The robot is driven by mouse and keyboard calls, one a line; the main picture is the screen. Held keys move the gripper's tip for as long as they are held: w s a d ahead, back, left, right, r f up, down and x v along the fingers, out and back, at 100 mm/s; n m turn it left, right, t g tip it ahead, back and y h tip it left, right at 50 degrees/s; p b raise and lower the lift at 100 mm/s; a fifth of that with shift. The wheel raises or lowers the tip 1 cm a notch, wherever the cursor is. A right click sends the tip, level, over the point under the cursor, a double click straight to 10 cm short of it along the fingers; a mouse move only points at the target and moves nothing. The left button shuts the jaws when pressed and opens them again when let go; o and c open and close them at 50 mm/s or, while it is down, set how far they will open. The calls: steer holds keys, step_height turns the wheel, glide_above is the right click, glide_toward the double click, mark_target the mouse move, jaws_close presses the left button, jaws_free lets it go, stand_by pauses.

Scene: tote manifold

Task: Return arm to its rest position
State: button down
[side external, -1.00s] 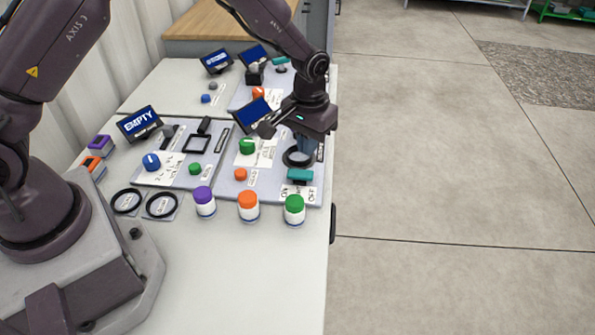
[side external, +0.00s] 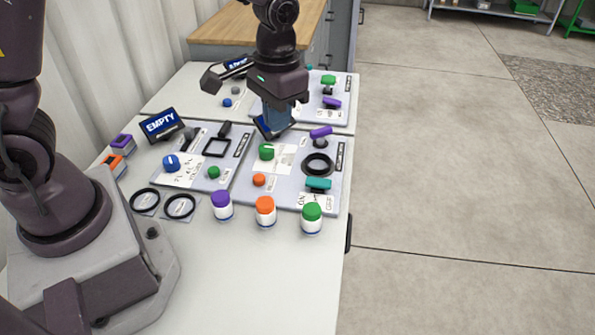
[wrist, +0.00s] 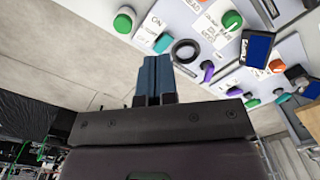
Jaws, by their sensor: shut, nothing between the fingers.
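My gripper (side external: 279,122) hangs above the back part of the near panels in the side external view, pointing down. In the wrist view its two blue fingers (wrist: 154,80) are together with nothing between them. The gripper stands in front of a small screen on the right panel and hides part of it. It appears clear of the panel, though the exact gap cannot be told. My arm reaches over the table from the left.
The right panel (side external: 245,195) carries a green knob (side external: 266,151), an orange button (side external: 259,180), a black ring (side external: 318,163), a purple handle (side external: 321,132) and a teal handle (side external: 318,184). Purple, orange and green-lidded jars (side external: 312,218) stand in front. A screen (side external: 160,125) reads EMPTY. Open floor lies right.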

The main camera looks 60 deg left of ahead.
steer(key=s+a+r+t, duration=0.2)
steer(key=s+r+t, duration=0.4)
steer(key=s+r, duration=0.8)
steer(key=shift+s+a+r+m, duration=0.25)
steer(key=shift+s+r+m, duration=0.05)
steer(key=shift+s, duration=0.15)
steer(key=w+d+f+n+g, duration=0.1)
steer(key=w+f+n+g, duration=0.2)
steer(key=w+f, duration=0.6)
steer(key=w+d+f+n+g, duration=0.1)
steer(key=w+f+n, duration=0.5)
steer(key=w, duration=0.8)
step_height(320, 180, down, 3)
steer(key=shift+d+r+g, duration=0.15)
steer(key=shift+d+g, duration=0.05)
steer(key=shift+g, duration=0.7)
